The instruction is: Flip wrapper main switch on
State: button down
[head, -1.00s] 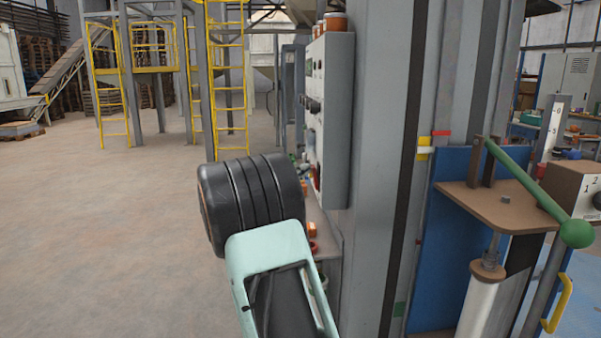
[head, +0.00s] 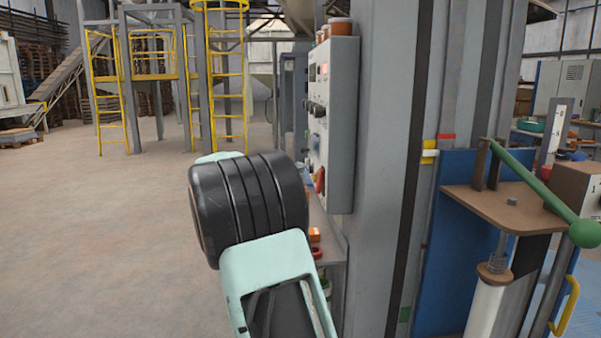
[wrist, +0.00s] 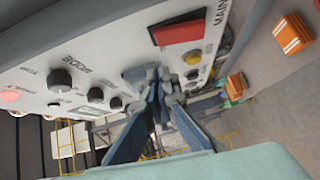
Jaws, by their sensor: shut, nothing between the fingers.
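The main switch is a red block (wrist: 182,32) on the light grey control panel (wrist: 105,35), beside lettering that reads "MAIN". In the head view it shows as a small red part (head: 320,180) low on the panel (head: 343,120). My gripper (wrist: 158,82) is shut and empty in the wrist view. Its fingertips are in front of the panel, just below the red block in the picture; I cannot tell whether they touch the panel. In the head view my black and mint wrist hides the fingers.
A dark mode knob (wrist: 60,80), smaller black knobs and a yellow button (wrist: 193,58) surround the fingertips. Orange items (wrist: 292,33) lie on a ledge below the panel. A grey column (head: 385,150) stands right of the panel. Open floor (head: 100,230) lies to the left.

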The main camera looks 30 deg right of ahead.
jog(key=v, duration=1)
jog(key=shift+r, duration=0.25)
